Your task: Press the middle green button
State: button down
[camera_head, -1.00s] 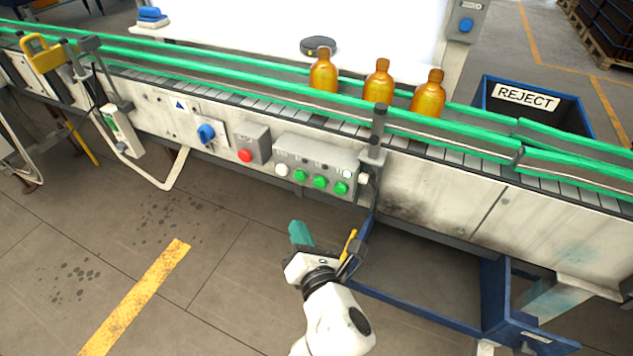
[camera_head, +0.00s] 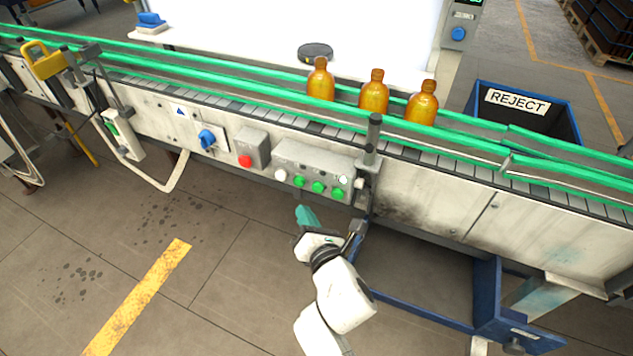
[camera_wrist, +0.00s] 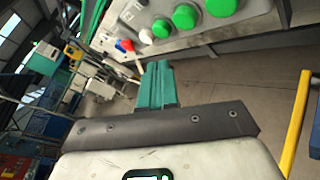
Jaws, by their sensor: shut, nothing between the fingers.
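The grey control box (camera_head: 290,156) on the conveyor's front carries a white button and a row of three green buttons. The middle green button (camera_head: 318,187) is in plain view; it also shows at the top of the wrist view (camera_wrist: 185,16), between the left green button (camera_wrist: 161,28) and the right green button (camera_wrist: 221,7). My gripper (camera_head: 302,208) is in front of the box and appears lower in the head view. Its teal fingers (camera_wrist: 157,66) are shut together and empty. They point toward the box, and floor shows between them and the buttons.
A red button (camera_head: 245,161) and a blue rotary switch (camera_head: 207,138) sit left of the box. Three amber bottles (camera_head: 374,95) stand on the conveyor above. A blue frame (camera_head: 420,306) stands right of my arm. The floor to the left is clear.

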aim_at(318, 187)
jog(key=shift+w+d+p, duration=0.3)
jog(key=shift+w+p, duration=0.3)
jog(key=shift+w, duration=0.2)
jog(key=shift+w+d+p, duration=0.3)
jog(key=shift+w+p, duration=0.3)
jog(key=shift+w, duration=0.2)
jog(key=shift+w, duration=0.1)
dwell(0.8)
jog(key=shift+w+d+p, duration=0.15)
jog(key=shift+w+p, duration=0.15)
jog(key=shift+p, duration=0.1)
